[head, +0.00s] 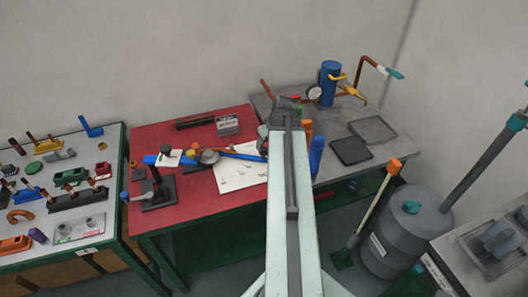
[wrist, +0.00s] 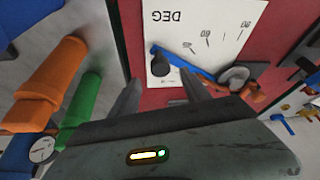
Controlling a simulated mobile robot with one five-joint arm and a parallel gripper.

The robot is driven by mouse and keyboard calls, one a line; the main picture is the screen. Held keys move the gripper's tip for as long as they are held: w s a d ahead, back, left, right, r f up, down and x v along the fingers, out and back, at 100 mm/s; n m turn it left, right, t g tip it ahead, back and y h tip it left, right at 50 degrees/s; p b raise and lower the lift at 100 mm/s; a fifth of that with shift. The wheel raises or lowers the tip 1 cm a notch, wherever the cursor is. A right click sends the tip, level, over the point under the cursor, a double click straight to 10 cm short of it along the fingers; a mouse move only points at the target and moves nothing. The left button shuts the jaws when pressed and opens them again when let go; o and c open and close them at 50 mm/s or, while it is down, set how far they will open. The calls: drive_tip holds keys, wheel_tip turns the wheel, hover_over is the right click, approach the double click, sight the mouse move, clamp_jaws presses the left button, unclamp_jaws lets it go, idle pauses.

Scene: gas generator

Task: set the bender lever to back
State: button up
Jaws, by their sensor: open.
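The bender stands on the red bench top (head: 160,135), with a grey round die (head: 209,156) and a blue lever (head: 240,155) reaching right over a white angle sheet (head: 236,177). In the wrist view the blue lever (wrist: 200,73) runs from the grey die (wrist: 233,77) to a dark round knob (wrist: 160,65). My gripper (wrist: 160,83) is open, its two fingers pointing toward the knob, which shows between and just beyond the fingertips. I cannot tell whether either finger touches it. In the head view my arm hides the gripper and the lever's far end.
An orange handle (wrist: 55,85) and a green one (wrist: 83,110) stand left of my fingers in the wrist view. A blue cylinder (head: 316,155) stands right of my arm. A dark tray (head: 351,151) lies on the grey bench. A tool table (head: 75,238) is at left.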

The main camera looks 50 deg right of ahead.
sight(264, 150)
drive_tip(key=b+x, duration=0.4)
drive_tip(key=x, duration=0.2)
drive_tip(key=shift+f+b, duration=0.15)
drive_tip(key=shift+b, duration=0.15)
clamp_jaws()
idle(0.9)
